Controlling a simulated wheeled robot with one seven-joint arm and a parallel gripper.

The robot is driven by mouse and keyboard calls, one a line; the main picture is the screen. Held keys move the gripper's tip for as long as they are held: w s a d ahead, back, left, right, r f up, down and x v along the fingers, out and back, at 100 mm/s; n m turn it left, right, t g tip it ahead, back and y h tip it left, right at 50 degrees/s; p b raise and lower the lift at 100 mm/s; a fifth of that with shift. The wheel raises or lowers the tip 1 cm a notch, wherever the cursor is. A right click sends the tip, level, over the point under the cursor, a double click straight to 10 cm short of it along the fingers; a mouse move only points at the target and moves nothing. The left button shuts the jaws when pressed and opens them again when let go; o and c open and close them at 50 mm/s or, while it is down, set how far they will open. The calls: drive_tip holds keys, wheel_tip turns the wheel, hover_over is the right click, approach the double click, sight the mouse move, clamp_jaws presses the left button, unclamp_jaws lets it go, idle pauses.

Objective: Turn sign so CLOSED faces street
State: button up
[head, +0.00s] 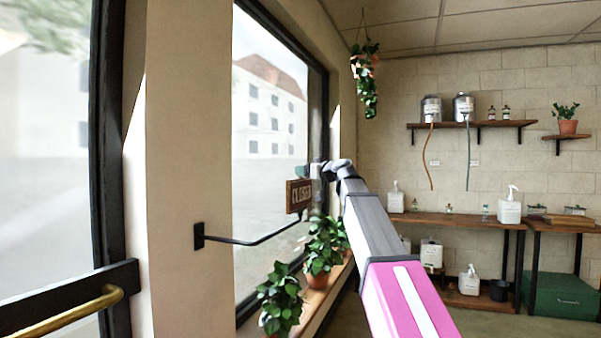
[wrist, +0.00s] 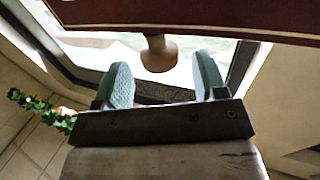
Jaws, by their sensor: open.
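A brown wooden sign (head: 299,195) hangs by the window and shows the word CLOSED toward my head camera. Its other face is hidden. My gripper (head: 318,171) is at the sign's upper right in the head view, partly hidden by my own arm. In the wrist view, a brown board edge crosses the top (wrist: 200,14), with a round wooden knob (wrist: 159,54) below it. My gripper's two green fingers (wrist: 163,72) are apart, one to each side of the knob in the picture. I see gaps between the knob and both fingers.
A black bracket (head: 262,241) reaches from the wall pillar toward the sign. Potted plants (head: 318,252) stand on the sill below. A hanging plant (head: 365,75) is above. A wooden counter (head: 440,217) with bottles stands at the back right.

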drive_tip(key=shift+x, duration=1.6)
clamp_jaws()
